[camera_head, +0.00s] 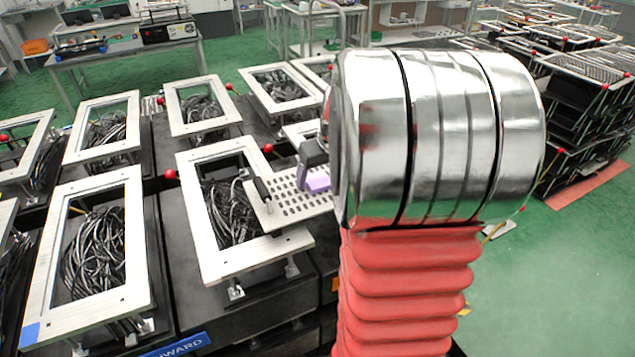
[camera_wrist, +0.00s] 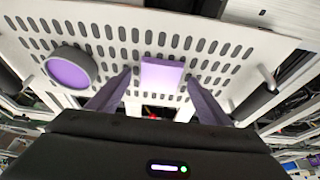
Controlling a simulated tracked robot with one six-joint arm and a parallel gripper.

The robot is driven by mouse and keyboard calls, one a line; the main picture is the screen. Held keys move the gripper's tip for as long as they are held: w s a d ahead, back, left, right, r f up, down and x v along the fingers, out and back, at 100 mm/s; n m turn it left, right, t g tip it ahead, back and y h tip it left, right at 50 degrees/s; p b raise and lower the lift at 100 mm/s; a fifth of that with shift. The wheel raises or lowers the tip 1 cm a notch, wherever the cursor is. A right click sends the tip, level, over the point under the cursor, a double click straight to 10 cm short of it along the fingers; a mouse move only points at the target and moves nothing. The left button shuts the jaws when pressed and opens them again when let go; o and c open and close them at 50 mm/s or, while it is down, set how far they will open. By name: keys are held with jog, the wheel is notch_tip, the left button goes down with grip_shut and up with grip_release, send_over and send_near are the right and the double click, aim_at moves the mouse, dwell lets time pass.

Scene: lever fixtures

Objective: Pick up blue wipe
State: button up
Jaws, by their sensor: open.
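A lavender rectangular block (camera_wrist: 162,74), the likeliest match for the blue wipe, lies on a white slotted plate (camera_wrist: 215,30) in the wrist view. My gripper (camera_wrist: 160,79) is open, with one purple finger on each side of the block and a gap at both sides. Whether the fingertips touch the plate, I cannot tell. In the head view a lavender patch (camera_head: 317,181), probably the same block, shows on the slotted plate (camera_head: 290,208) by my dark purple finger. My arm hides the plate's right part.
A round purple disc with a dark rim (camera_wrist: 71,67) sits left of the block on the plate. A black handle (camera_head: 262,189) stands at the plate's left end. White frames with cables (camera_head: 232,205) and red knobs surround it. Green floor is open at right.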

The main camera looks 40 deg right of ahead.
aim_at(320, 182)
jog(key=c, duration=1.2)
jog(key=shift+r, duration=0.1)
notch_tip(320, 182, up, 10)
dwell(0.4)
jog(key=o, duration=0.5)
jog(key=c, duration=0.3)
